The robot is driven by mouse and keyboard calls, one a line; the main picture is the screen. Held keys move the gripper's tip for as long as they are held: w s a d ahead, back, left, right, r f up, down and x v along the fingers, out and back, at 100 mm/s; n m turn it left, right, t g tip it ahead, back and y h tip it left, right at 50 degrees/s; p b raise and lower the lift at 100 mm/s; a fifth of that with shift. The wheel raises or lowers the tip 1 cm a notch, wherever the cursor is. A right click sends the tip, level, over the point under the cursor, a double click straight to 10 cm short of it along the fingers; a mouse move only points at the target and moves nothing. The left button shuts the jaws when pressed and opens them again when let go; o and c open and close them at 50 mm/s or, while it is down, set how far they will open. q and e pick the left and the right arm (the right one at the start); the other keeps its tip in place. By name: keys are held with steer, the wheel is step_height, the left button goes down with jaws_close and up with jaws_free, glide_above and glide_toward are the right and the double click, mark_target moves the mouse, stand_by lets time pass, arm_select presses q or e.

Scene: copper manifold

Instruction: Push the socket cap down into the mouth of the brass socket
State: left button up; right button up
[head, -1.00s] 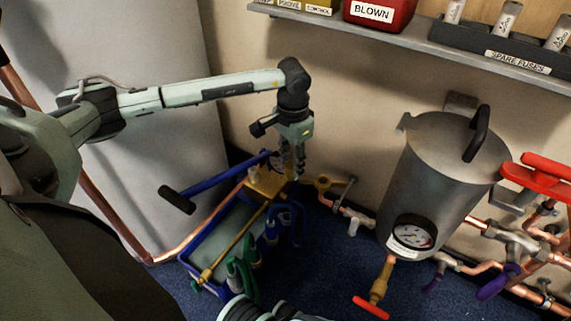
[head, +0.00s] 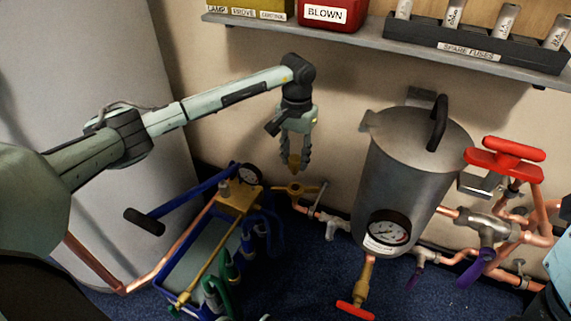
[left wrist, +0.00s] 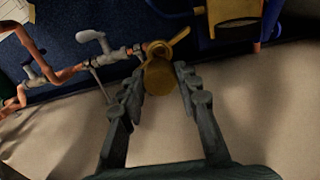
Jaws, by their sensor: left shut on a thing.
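My left gripper (head: 294,160) points down, shut on a small brass cap (head: 294,161), which sits between its fingertips. The brass socket (head: 295,189) is on the low pipe by the wall, just below the cap in the head view. A small gap shows between them there. In the left wrist view the cap (left wrist: 158,77) shows as a round brass piece between the fingertips (left wrist: 160,85). Brass of the socket (left wrist: 158,48) shows right behind it, and the cap hides the socket's mouth. My right gripper is not in view.
A blue pump with a brass block (head: 235,197) and gauge stands left of the socket. A steel tank (head: 405,185) stands to the right. Copper pipes with a red-handled valve (head: 505,155) are further right. A shelf (head: 360,40) runs along the wall above.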

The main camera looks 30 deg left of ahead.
mark_target(296, 169)
arm_select(q)
steer(key=shift+w+f+b, duration=0.15)
steer(key=shift+f+b, duration=1.25)
steer(key=shift+f, duration=0.55)
steer(key=shift+d+f, duration=0.1)
steer(key=shift+f, duration=0.15)
steer(key=shift+f, duration=1.2)
steer(key=shift+f, duration=0.8)
steer(key=o, duration=1.3)
steer(key=shift+c, duration=0.2)
steer(key=shift+r, duration=0.1)
